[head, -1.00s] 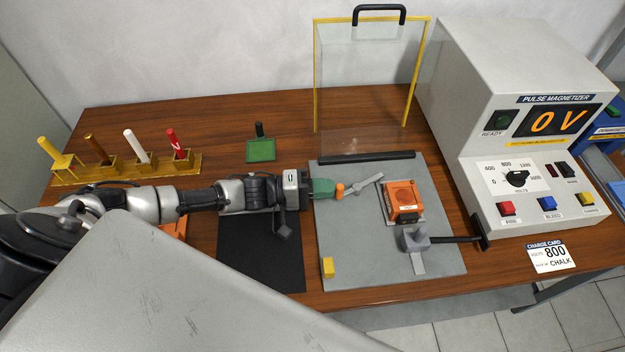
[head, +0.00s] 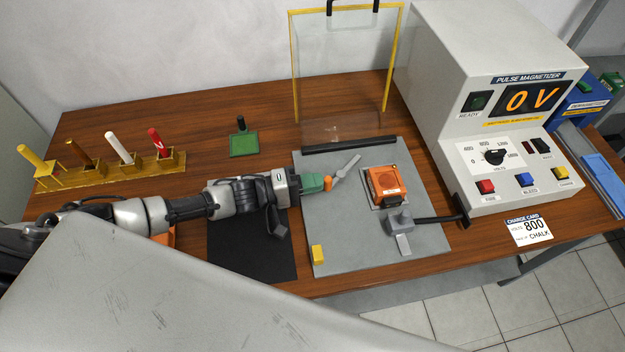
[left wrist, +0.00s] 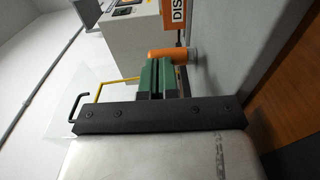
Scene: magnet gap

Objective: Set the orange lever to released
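The orange lever shows as a small orange knob (head: 328,183) at the near left end of a flat grey bar (head: 347,167) on the grey base plate. The bar slants up to the right. My left gripper (head: 318,183) reaches in from the left, its green fingers close against the knob. In the left wrist view the green fingers (left wrist: 160,78) are together, and the orange knob (left wrist: 168,54) lies just beyond their tips. I cannot tell whether they touch it. My right gripper is not in view.
An orange block (head: 386,183) sits in a fixture right of the lever, beside a grey clamp (head: 400,222). A clear guard (head: 345,75) with a yellow frame stands behind. The pulse magnetizer (head: 500,100) reads 0 V.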

